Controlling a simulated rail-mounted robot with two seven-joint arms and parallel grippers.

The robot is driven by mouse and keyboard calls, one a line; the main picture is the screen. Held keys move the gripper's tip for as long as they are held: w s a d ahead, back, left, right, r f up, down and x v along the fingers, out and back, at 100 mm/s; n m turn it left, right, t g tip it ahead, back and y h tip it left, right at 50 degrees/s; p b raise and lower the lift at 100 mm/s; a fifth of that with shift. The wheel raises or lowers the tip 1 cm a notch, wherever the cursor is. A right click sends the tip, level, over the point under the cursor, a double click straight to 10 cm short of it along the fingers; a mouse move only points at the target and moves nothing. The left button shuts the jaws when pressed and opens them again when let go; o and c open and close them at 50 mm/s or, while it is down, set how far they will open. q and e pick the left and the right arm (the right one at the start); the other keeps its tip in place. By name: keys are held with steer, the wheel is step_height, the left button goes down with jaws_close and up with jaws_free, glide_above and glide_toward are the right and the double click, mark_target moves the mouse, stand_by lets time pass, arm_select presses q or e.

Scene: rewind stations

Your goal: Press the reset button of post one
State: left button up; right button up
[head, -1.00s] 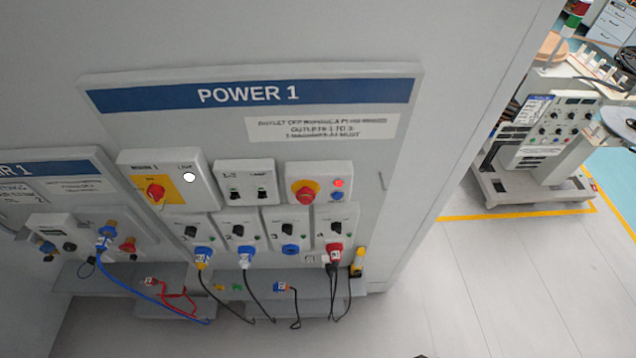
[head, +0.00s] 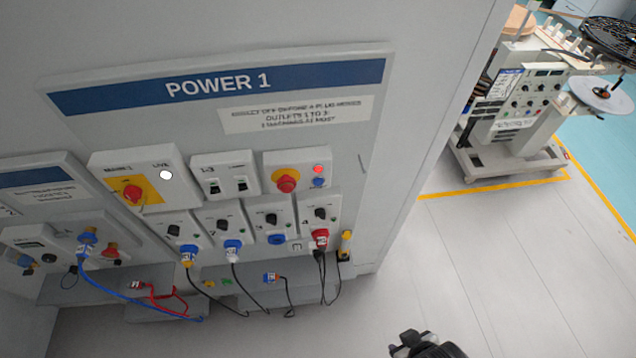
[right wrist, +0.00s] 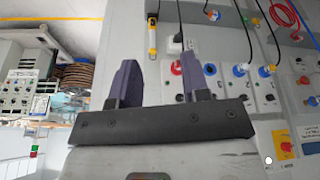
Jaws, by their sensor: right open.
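The POWER 1 panel (head: 375,110) stands on the left in the head view. A small white box (head: 297,160) on it bears a red emergency-stop knob (head: 286,180), a lit red lamp (head: 318,169) and a small blue button (head: 319,182) under the lamp. My right gripper (head: 405,342) shows at the bottom edge, well below and right of that box, and touches nothing. In the right wrist view its two fingers (right wrist: 158,78) are apart with nothing between them. I cannot make out the blue button in that view. My left gripper is not in view.
A rewind machine (head: 520,110) stands far right. The floor between is clear.

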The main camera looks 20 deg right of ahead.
steer(key=shift+d, duration=0.15)
steer(key=c, duration=0.5)
jaws_close()
stand_by(1.1)
